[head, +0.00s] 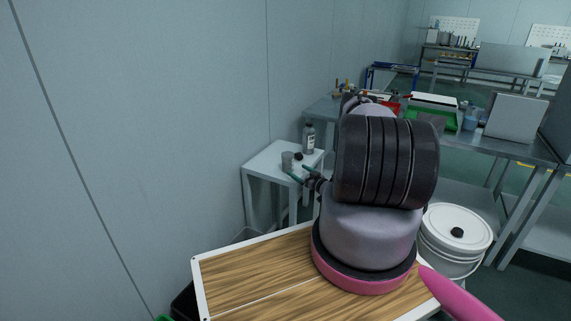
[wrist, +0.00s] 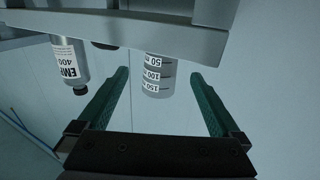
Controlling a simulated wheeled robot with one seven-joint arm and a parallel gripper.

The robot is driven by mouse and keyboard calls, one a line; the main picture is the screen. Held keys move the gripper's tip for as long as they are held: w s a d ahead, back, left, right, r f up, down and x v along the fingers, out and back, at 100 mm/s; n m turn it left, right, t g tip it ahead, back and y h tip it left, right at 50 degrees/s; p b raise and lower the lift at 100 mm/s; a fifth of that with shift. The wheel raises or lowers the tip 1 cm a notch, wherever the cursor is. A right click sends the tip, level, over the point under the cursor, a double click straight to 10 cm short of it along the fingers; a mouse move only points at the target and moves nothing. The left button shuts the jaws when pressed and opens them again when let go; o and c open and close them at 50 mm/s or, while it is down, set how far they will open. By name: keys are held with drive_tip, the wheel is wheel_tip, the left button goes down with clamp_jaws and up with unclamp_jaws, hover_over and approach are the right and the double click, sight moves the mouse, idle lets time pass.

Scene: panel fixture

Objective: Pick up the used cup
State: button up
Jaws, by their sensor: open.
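The used cup is a small grey cup (head: 287,161) with printed volume marks, standing on a small white side table (head: 262,162) against the wall. In the wrist view, which appears upside down, the cup (wrist: 158,77) shows between the two green fingers. My gripper (head: 298,172) is open at the table's near side, and it also shows in the wrist view (wrist: 160,76). The fingers look apart from the cup, with space on both sides. I cannot tell how far the fingertips reach along it. My arm hides the table's right part in the head view.
A labelled grey bottle (head: 308,139) stands behind the cup; it also shows left of the fingers in the wrist view (wrist: 70,65). A small dark-topped item (head: 298,157) sits between them. A white lidded bucket (head: 456,235) and a metal bench (head: 520,148) stand right.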

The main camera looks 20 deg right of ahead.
sight(292, 165)
drive_tip(key=shift+x, duration=1.2)
drive_tip(key=x, duration=0.5)
drive_tip(key=shift+w+a+r, duration=0.15)
drive_tip(key=shift+w+r, duration=0.15)
drive_tip(key=c, duration=1.5)
drive_tip(key=shift+r, duration=0.2)
